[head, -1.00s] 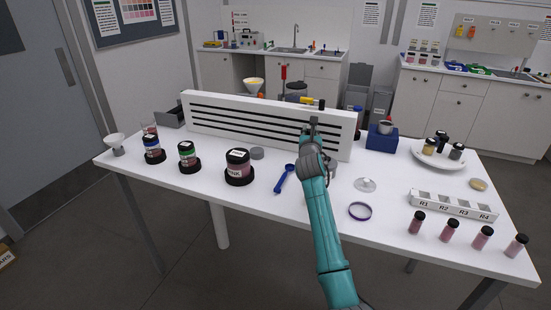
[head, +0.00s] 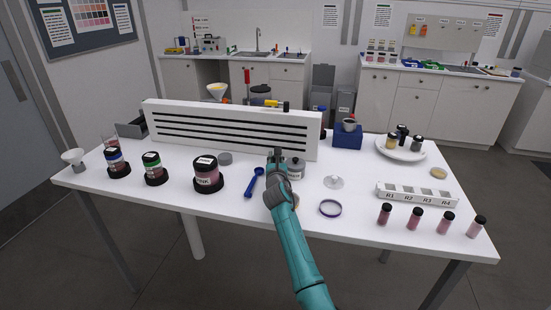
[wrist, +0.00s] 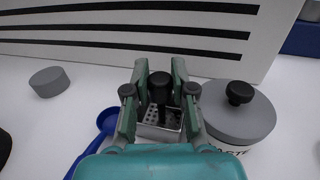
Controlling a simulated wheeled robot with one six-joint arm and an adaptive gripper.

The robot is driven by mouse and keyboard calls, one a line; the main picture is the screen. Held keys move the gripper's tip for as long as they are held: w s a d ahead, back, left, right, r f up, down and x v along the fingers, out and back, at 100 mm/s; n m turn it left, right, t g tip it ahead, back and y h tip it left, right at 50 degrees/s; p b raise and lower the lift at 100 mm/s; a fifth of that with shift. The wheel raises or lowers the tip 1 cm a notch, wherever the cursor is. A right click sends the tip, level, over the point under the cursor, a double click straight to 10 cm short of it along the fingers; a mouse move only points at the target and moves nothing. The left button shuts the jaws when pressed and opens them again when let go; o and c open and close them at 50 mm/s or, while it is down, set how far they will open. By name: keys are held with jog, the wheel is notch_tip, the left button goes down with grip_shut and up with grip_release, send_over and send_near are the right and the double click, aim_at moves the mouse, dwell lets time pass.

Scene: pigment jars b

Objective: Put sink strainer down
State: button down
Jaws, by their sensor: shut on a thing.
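The sink strainer (wrist: 151,115) shows in the wrist view as a perforated metal piece with a black knob on top. My gripper (wrist: 160,76) is shut on it, with the black knob between the fingers. In the head view my gripper (head: 276,154) is over the white table, in front of the slotted white panel. I cannot make out the strainer there. Whether its underside touches the table is hidden.
A grey-lidded jar (wrist: 239,112) stands close right of my gripper. A blue spoon (head: 254,182) lies to the left, near a grey disc (head: 225,158). The slotted panel (head: 230,111) stands behind. A clear dish (head: 334,182) and purple ring (head: 330,208) lie to the right.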

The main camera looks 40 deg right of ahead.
jog(key=shift+f, duration=0.15)
jog(key=c, duration=1)
grip_release()
jog(key=shift+o, duration=0.2)
jog(key=shift+r, duration=0.2)
jog(key=v, duration=1.2)
jog(key=shift+s+a, duration=0.1)
